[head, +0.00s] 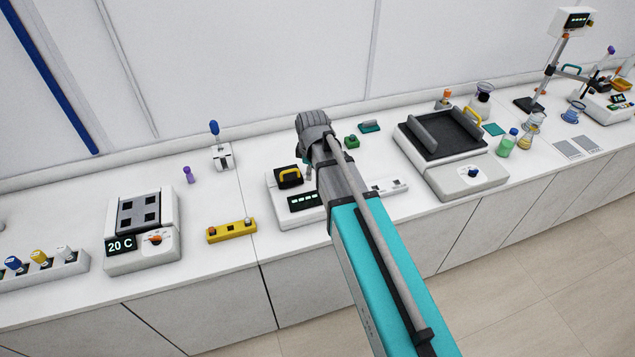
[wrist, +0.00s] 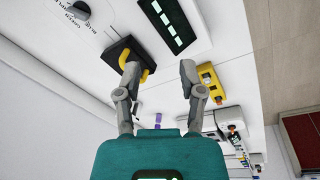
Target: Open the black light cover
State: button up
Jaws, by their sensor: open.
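The black light cover (head: 288,182) is a small black lid with a yellow handle (head: 290,173). It lies on the left part of a white instrument (head: 313,218) with a dark display. In the wrist view the cover (wrist: 117,49) is at upper left, with its yellow handle (wrist: 149,73) facing the fingers. My gripper (wrist: 160,70) is open and empty. Its left finger overlaps the cover and handle edge in that view; I cannot tell whether they touch. The right finger is clear of it, to the right. In the head view my arm hides the instrument's middle.
A yellow block (head: 231,231) and a heater reading 20 C (head: 143,230) stand to the left. A black-topped shaker (head: 452,158) stands to the right. A small green object (head: 351,142) lies behind my arm.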

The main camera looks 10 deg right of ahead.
jog(key=shift+s+d+f+m+b, duration=0.3)
jog(key=shift+s+d+f+m, duration=0.2)
jog(key=shift+s+m, duration=0.1)
jog(key=shift+s+d+f+m+b, duration=0.35)
jog(key=shift+s+d+m, duration=0.15)
jog(key=shift+s+m, duration=0.1)
jog(key=shift+w, duration=0.1)
notch_tip(320, 180, up, 7)
jog(key=n+g+p, duration=0.1)
jog(key=n+p, duration=0.7)
send_over(288, 172)
jog(key=shift+d+r, duration=0.2)
jog(key=shift+d, duration=0.1)
jog(key=shift+f, duration=0.1)
jog(key=f+b, duration=1.3)
jog(key=b, duration=0.1)
jog(key=shift+w+f, duration=0.25)
jog(key=shift+f, duration=0.05)
